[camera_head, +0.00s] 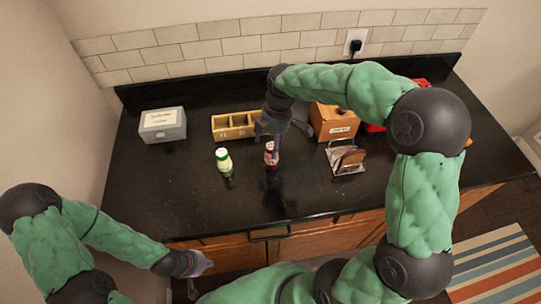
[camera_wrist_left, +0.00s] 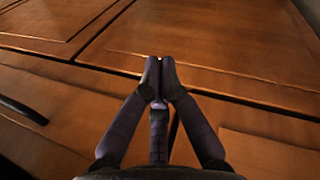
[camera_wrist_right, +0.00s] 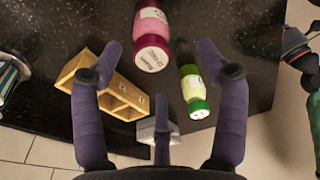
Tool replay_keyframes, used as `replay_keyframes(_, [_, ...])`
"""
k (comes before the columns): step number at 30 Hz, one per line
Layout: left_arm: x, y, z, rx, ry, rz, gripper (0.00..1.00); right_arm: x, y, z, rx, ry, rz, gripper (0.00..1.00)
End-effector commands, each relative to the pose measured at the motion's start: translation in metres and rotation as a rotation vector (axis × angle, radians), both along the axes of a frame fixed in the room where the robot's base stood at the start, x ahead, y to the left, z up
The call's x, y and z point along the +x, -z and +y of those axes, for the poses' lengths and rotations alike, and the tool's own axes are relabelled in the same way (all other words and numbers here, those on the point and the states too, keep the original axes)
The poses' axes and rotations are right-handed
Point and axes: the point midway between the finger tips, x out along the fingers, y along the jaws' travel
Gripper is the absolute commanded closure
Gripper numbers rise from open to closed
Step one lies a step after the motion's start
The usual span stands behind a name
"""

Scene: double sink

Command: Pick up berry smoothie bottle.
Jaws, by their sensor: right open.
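The berry smoothie bottle (camera_head: 271,158), dark with a pinkish label, stands upright on the black counter. It also shows in the right wrist view (camera_wrist_right: 152,40), with its pink label and dark magenta cap, beyond and between the spread fingertips. My right gripper (camera_head: 283,130) is open and empty, close behind and above the bottle in the head view. I cannot tell whether a finger touches it. My left gripper (camera_head: 200,264) is low in front of the wooden cabinets. In the left wrist view (camera_wrist_left: 160,62) its fingertips meet with nothing between them.
A green-capped bottle (camera_head: 224,163) stands just left of the berry bottle. A wooden divided organizer (camera_head: 232,131) and grey box (camera_head: 162,127) are behind to the left. A wooden box (camera_head: 335,122) and wire rack (camera_head: 344,166) stand right. The front left counter is clear.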

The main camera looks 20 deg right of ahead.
Motion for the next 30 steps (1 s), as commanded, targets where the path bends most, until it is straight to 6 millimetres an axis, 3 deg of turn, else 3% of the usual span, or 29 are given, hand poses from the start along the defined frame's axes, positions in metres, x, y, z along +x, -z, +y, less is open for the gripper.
replay_keyframes(10, [0.001,0.006,0.0,0.0,0.0,-0.001,1.0,0.002,0.023,0.0,0.0,0.002,0.001,0.26])
replay_keyframes(18, [0.001,0.017,0.0,0.0,0.0,-0.001,1.0,0.007,0.059,0.0,0.001,0.001,0.001,0.26])
replay_keyframes(26, [0.001,0.016,0.0,0.0,0.0,-0.001,1.0,0.007,0.063,0.001,0.001,0.002,-0.001,0.26])
replay_keyframes(27, [0.001,0.016,0.0,0.0,0.0,-0.001,1.0,0.007,0.063,0.001,0.001,0.001,-0.001,0.29])
replay_keyframes(30, [0.001,0.016,0.0,0.0,0.0,-0.001,1.0,0.007,0.063,0.001,0.001,0.001,-0.001,0.57])
